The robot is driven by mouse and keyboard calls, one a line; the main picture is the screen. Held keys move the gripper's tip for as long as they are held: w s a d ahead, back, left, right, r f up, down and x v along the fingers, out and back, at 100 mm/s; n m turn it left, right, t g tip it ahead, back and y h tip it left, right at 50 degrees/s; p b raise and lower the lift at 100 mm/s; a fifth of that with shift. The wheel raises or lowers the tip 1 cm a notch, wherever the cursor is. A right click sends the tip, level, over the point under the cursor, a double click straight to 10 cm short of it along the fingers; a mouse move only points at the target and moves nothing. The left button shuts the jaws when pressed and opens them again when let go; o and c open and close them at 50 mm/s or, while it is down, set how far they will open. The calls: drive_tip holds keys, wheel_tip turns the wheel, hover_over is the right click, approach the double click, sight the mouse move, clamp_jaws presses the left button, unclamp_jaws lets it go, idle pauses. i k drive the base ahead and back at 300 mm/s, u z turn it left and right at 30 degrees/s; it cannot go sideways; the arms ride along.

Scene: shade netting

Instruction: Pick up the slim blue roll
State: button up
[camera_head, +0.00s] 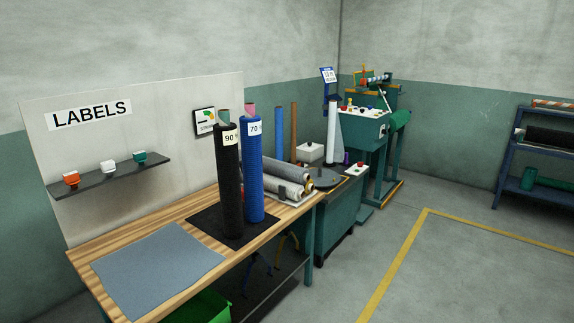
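A slim plain blue roll (279,133) stands upright at the back of the workbench, behind the lying rolls; its lower part is hidden. A thicker blue mesh roll (253,175), with a white "70" label and a pink core end, stands upright on a dark mat (207,223). A black roll (231,185) with a "90" label stands just left of it on the same mat. My gripper is not in view.
The wooden workbench (174,212) carries a grey-blue sheet (157,258). A brown roll (294,130) stands right of the slim blue one. Grey and white rolls (290,188) lie near the right end. Green machines stand beyond. The floor (430,275) in front is clear.

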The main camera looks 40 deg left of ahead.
sight(250, 123)
drive_tip(key=u, duration=0.3)
drive_tip(key=i, duration=1.75)
drive_tip(key=u, duration=1.15)
drive_tip(key=i, duration=1.15)
drive_tip(key=u, duration=1.7)
drive_tip(key=i, duration=0.65)
drive_tip(key=u, duration=0.5)
